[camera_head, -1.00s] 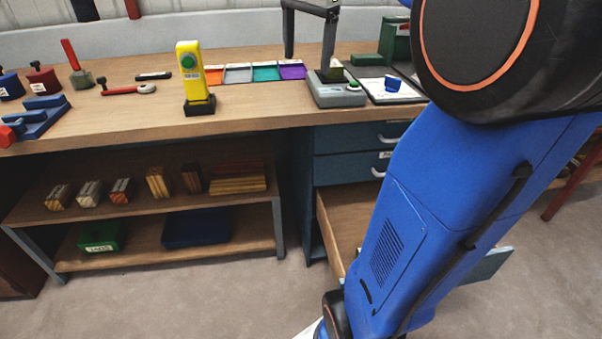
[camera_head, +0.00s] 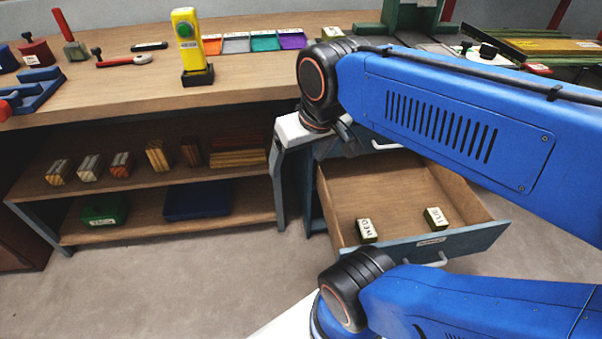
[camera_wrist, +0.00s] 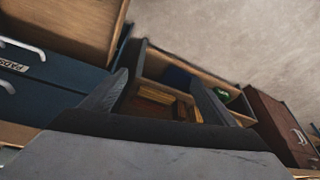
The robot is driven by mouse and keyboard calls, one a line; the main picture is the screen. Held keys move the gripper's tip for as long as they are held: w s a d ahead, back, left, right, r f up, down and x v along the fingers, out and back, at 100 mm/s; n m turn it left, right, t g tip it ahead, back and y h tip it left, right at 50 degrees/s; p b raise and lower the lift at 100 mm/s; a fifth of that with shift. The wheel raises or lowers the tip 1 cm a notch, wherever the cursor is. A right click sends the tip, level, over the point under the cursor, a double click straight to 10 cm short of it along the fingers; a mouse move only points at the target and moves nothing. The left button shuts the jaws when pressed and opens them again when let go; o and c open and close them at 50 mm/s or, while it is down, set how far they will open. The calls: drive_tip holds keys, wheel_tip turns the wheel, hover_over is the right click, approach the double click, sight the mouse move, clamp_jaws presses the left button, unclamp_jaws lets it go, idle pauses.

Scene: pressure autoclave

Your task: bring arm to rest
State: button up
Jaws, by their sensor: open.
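My arm (camera_head: 450,125) is folded across the right side of the head view, its upper blue link stretching over the workbench's right part. Its wrist end is at the bench's front edge, above and left of the open drawer. My gripper (camera_wrist: 160,78) shows in the wrist view with its two dark fingers spread apart and nothing between them. In the head view the fingers are small and hard to make out. The wrist camera faces the lower shelves and the floor.
An open drawer (camera_head: 480,236) juts out and holds two small labelled blocks (camera_head: 367,230). The workbench (camera_head: 130,90) carries a yellow device (camera_head: 188,45), coloured trays (camera_head: 237,43) and tools. Wooden blocks (camera_head: 158,155), a green bin (camera_head: 105,213) and a blue bin (camera_head: 197,200) sit on shelves below. The floor in front is clear.

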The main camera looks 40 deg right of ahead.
drive_tip(key=shift+s+a+f+n, duration=0.2)
drive_tip(key=shift+s+f+n, duration=0.2)
drive_tip(key=shift+f, duration=0.3)
drive_tip(key=shift+s+a+f+n, duration=0.15)
drive_tip(key=shift+s+f+n, duration=0.15)
drive_tip(key=shift+s+f, duration=0.3)
drive_tip(key=shift+w, duration=0.1)
